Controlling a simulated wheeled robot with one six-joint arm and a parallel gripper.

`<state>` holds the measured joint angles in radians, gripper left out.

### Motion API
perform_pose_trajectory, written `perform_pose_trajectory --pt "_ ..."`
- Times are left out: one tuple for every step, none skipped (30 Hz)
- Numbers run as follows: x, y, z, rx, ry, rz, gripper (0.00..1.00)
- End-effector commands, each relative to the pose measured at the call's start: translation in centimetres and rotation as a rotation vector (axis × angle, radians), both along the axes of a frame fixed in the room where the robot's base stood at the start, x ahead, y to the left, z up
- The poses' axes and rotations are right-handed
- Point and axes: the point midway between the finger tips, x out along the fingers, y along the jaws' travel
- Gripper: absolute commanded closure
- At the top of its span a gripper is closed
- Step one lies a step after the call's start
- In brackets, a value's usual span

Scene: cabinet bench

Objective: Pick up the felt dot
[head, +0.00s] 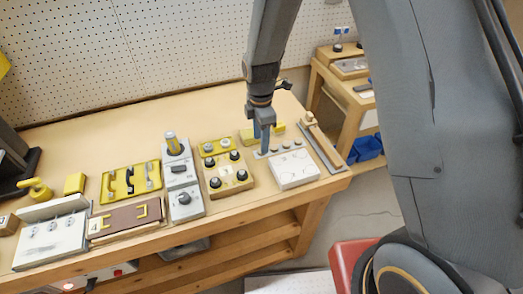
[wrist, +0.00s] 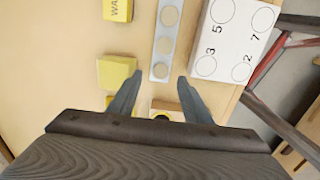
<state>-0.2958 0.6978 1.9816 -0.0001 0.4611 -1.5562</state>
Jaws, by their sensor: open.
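In the head view my gripper (head: 261,150) is at the strip's left end. I cannot tell the exact height of the fingertips above it.
A white board (wrist: 232,40) with numbered circles lies right of the strip. Yellow blocks (wrist: 117,71) stand to its left. In the head view a knob panel (head: 228,178) is left of my gripper, and a long grey rail (head: 322,145) lies near the bench's right edge.

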Motion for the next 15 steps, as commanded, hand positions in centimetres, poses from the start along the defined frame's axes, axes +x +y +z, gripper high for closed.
perform_pose_trajectory --pt "-0.2 -0.1 -0.5 -0.001 0.005 -0.001 0.55" --pt "-0.2 -0.1 -0.9 -0.002 0.006 -0.001 0.55" --pt "-0.2 -0.1 -1.3 -0.001 0.004 -0.001 0.55" --pt "-0.2 -0.2 -1.7 -0.001 0.005 -0.001 0.55" --pt "-0.2 -0.1 -2.0 -0.001 0.005 -0.001 0.55" --pt "-0.1 -0.1 -2.5 -0.001 0.003 -0.001 0.55" --pt "-0.1 -0.1 -2.8 -0.001 0.003 -0.001 0.55" --pt "-0.1 -0.1 -3.0 -0.001 0.003 -0.001 0.55" --pt "-0.1 -0.1 -3.2 -0.001 0.002 -0.001 0.55" --pt "-0.1 -0.1 -3.4 -0.001 0.002 -0.001 0.55" --pt "-0.1 -0.1 -3.5 -0.001 0.002 -0.001 0.55" --pt "-0.1 -0.1 -3.6 -0.001 0.002 -0.001 0.55" --pt "-0.1 -0.1 -3.7 -0.001 0.002 -0.001 0.55" --pt "-0.1 -0.1 -3.7 -0.001 0.002 -0.001 0.55" --pt "-0.1 -0.1 -3.7 0.000 0.001 -0.001 0.55"
